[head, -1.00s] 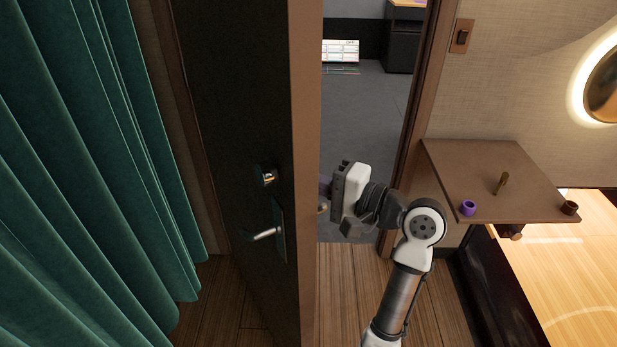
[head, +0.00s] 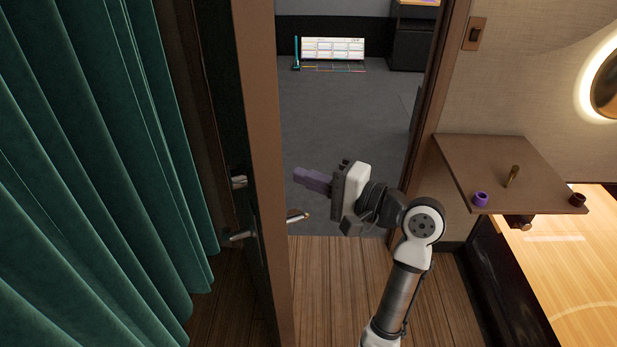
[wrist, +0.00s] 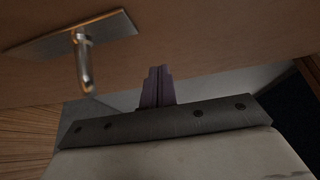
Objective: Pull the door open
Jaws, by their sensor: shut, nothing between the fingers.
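The door (head: 262,150) stands open at the left, seen nearly edge-on in the head view, its dark face toward the curtain. A lever handle (head: 242,235) and a lock fitting (head: 238,181) are on the dark face. Another lever handle (head: 298,216) sticks out on the doorway side, and it shows on its plate in the wrist view (wrist: 83,62). My gripper (head: 300,175) has purple fingers, shut and empty, in the doorway on the right side of the door. In the wrist view the fingers (wrist: 157,72) point toward the door's brown face, right of the handle. Whether they touch it I cannot tell.
Green curtains (head: 90,180) hang at the left, close to the door. A brown shelf (head: 525,165) with a purple ring (head: 480,199) is at the right. Through the doorway is clear grey floor (head: 345,120) with a display board (head: 333,50) at the back.

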